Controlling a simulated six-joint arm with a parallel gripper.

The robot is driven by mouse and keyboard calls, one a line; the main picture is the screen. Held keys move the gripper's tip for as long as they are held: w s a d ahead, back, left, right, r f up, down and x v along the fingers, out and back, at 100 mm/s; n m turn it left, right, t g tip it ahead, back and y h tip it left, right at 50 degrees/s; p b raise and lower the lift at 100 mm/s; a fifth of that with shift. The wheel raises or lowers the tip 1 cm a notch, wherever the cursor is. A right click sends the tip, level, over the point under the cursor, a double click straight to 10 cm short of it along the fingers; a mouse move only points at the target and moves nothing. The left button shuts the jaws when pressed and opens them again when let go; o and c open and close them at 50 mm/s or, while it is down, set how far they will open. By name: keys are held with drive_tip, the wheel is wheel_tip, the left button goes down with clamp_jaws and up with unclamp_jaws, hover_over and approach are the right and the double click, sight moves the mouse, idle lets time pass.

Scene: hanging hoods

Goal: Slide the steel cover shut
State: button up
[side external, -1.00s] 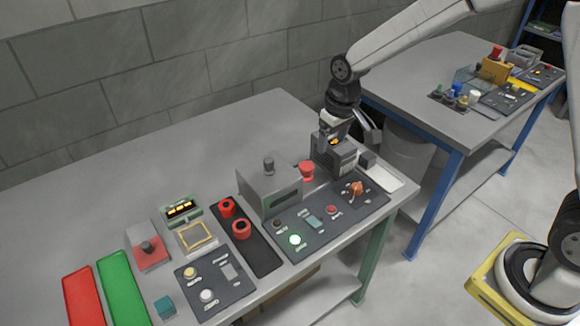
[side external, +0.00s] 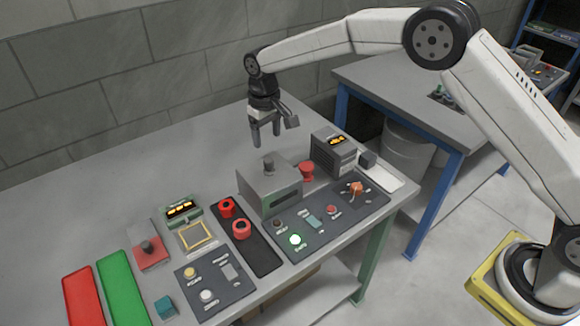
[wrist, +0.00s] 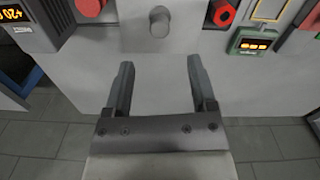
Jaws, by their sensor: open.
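The steel cover (side external: 270,185) is a grey box-like hood with a dark slot in its front and a round grey knob (side external: 268,163) on top. It stands behind a dark control panel (side external: 320,218). In the wrist view the knob (wrist: 159,20) is at the top middle, on the pale cover surface (wrist: 190,38). My gripper (side external: 265,143) points down above and behind the cover, apart from the knob. In the wrist view its two fingers (wrist: 158,85) are spread with nothing between them.
A dark box with an orange display (side external: 333,152) and a red button (side external: 306,170) stand right of the cover. Left of it are a black strip with red rings (side external: 255,245), a small green display (side external: 181,209) and a red base with a knob (side external: 149,248). The back left table is clear.

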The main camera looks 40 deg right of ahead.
sight(268, 160)
drive_tip(key=shift+f, duration=0.15)
drive_tip(key=shift+f, duration=3.75)
clamp_jaws()
